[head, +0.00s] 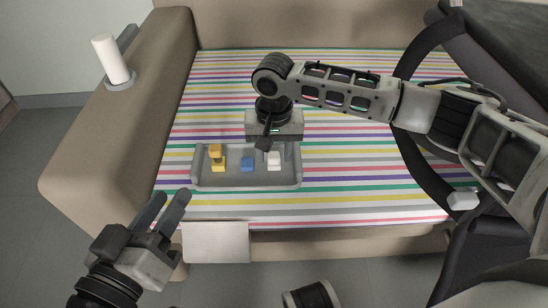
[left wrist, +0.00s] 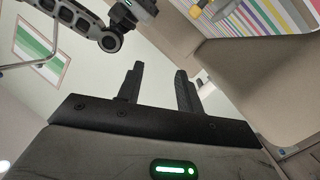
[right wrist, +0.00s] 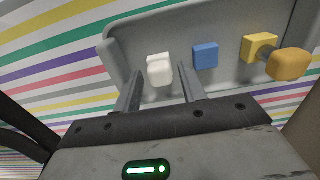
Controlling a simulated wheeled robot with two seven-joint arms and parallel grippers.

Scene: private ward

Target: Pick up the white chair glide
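The white chair glide (head: 274,160) lies at the right end of a shallow grey tray (head: 240,183) on the striped sofa seat. In the right wrist view the glide (right wrist: 159,70) shows just beyond and between the fingertips, with no finger seen touching it. My right gripper (head: 276,147) reaches down over the right part of the tray, its fingers apart (right wrist: 157,80). My left gripper (head: 167,204) is open and empty in front of the sofa's left arm; its spread fingers also show in the left wrist view (left wrist: 157,80).
A blue block (head: 247,164) lies left of the glide, and yellow pieces (head: 217,158) lie farther left. A white cylinder (head: 110,58) stands on the sofa arm. A dark wheeled frame (head: 405,150) is at the right, near a small white block (head: 463,199).

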